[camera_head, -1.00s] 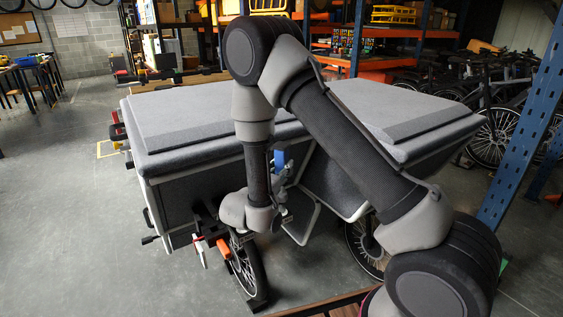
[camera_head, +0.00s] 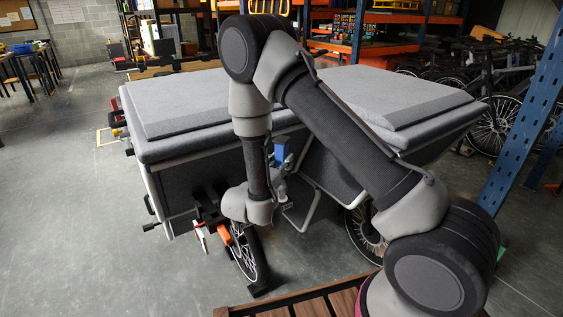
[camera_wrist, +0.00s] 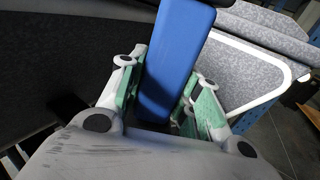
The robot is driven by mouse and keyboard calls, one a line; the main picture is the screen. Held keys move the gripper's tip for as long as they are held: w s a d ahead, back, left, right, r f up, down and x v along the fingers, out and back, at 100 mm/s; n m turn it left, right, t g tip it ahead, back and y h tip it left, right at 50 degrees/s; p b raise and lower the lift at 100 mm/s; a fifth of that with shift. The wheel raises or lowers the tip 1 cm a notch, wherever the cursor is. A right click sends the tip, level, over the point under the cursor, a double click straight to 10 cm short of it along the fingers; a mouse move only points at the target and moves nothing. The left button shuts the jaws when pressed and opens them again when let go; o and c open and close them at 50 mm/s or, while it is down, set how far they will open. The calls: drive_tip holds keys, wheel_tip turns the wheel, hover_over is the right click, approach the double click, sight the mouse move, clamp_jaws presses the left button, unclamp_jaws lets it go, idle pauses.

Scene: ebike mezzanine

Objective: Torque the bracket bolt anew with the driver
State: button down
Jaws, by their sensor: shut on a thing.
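My gripper (camera_wrist: 170,95) is shut on the blue driver (camera_wrist: 178,60), with its green pads against both sides of the block-shaped body. In the head view the blue body (camera_head: 281,152) shows beside my forearm, in front of a large grey cargo bike box (camera_head: 190,165). My gripper is partly hidden there by my arm. I cannot make out the bracket bolt in either view, nor whether the driver's tip touches anything.
An orange part (camera_head: 224,234) and dark fittings sit by the bike's wheel (camera_head: 243,252). A white tubular frame (camera_head: 302,213) lies right of my wrist. A blue rack post (camera_head: 525,130) stands at the right, and slatted wood (camera_head: 310,305) is in front. Floor at left is clear.

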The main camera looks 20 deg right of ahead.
drive_tip(key=shift+f, duration=1.45)
idle(2.8)
drive_tip(key=shift+r, duration=2.6)
